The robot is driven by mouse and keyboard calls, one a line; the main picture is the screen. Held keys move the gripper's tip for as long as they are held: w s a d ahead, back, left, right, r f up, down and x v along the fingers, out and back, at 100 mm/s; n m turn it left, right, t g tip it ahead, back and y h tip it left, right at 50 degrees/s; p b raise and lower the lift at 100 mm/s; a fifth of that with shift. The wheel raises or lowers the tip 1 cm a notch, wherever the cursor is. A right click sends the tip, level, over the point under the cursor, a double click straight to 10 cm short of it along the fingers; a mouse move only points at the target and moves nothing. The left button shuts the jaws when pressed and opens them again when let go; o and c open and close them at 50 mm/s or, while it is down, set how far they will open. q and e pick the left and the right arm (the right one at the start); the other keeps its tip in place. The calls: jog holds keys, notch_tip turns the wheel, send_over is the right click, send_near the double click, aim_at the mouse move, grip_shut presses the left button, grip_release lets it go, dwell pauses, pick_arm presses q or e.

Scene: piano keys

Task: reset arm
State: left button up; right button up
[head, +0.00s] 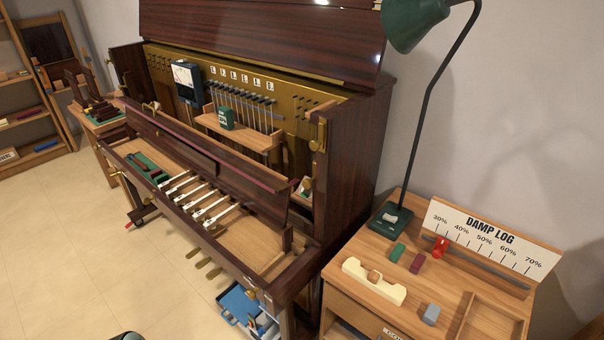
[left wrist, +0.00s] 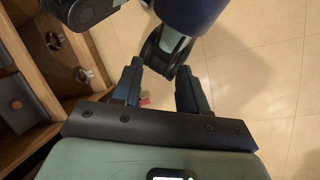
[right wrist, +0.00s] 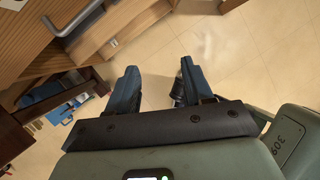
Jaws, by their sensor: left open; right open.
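My left gripper (left wrist: 160,88) shows in the left wrist view with its two dark fingers apart and nothing between them. It hangs over the tiled floor, with my own dark arm links beyond it. My right gripper (right wrist: 158,90) shows in the right wrist view, also with its fingers apart and empty, above bare floor. Neither gripper is seen in the head view, and neither touches the piano (head: 352,150). The piano stands open, with several white-tipped keys (head: 195,198) in its key bed and a small green box (head: 226,118) on an inner shelf.
A wooden side table (head: 440,290) at the right holds a green lamp (head: 395,220), a DAMP LOG board (head: 490,238), small coloured blocks and a cream tool (head: 373,280). A blue bin (head: 240,302) sits under the piano. Floor (head: 60,250) at the left is clear.

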jog(key=s+a+f+m+g+y+p, duration=0.45)
jog(key=s+a+f+m+y, duration=0.3)
jog(key=s+m, duration=0.5)
jog(key=f+m, duration=0.2)
jog(key=m, duration=0.2)
jog(key=d+f+m+t+p, duration=0.1)
jog(key=m, duration=0.4)
jog(key=f+m+t+p, duration=0.1)
jog(key=f+m, duration=0.1)
jog(key=m, duration=0.3)
jog(key=shift+w+d+f+m+y, duration=0.2)
jog(key=shift+d+f+m+y, duration=0.05)
jog(key=shift+f, duration=0.05)
